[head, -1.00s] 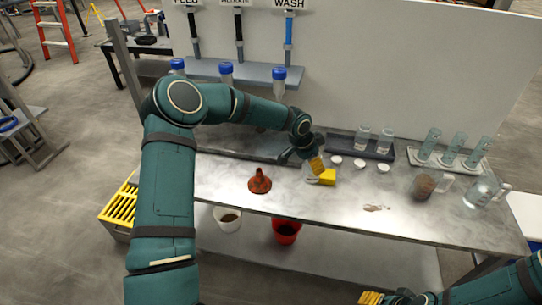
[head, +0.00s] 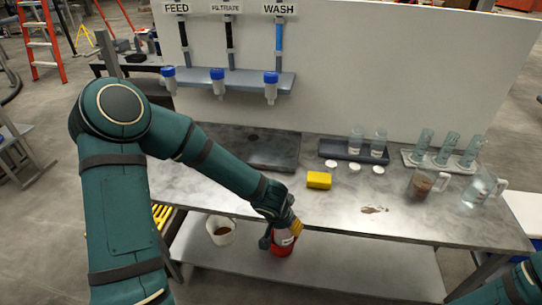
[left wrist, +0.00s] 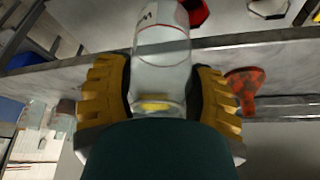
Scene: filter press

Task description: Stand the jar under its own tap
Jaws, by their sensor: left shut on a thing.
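My left gripper (head: 290,230) is shut on a clear jar (left wrist: 160,55) with a white label I cannot read. The jar shows between the yellow fingers in the left wrist view and is partly hidden in the head view. It is held at the table's front edge, in line with the red bucket (left wrist: 196,12). On the back panel are signs FEED (head: 176,8), FILTRATE (head: 226,7) and WASH (head: 278,9), with hoses below them. Blue-topped clear vessels (head: 217,85) line the grey shelf (head: 245,82). My right gripper is out of view.
The yellow sponge (head: 319,180), white caps (head: 354,169), a dark tray with jars (head: 345,152), cylinders (head: 443,148) and a brown-filled jug (head: 420,188) stand on the table. The orange funnel (left wrist: 244,84) is near the jar. A white bucket (head: 220,237) is below.

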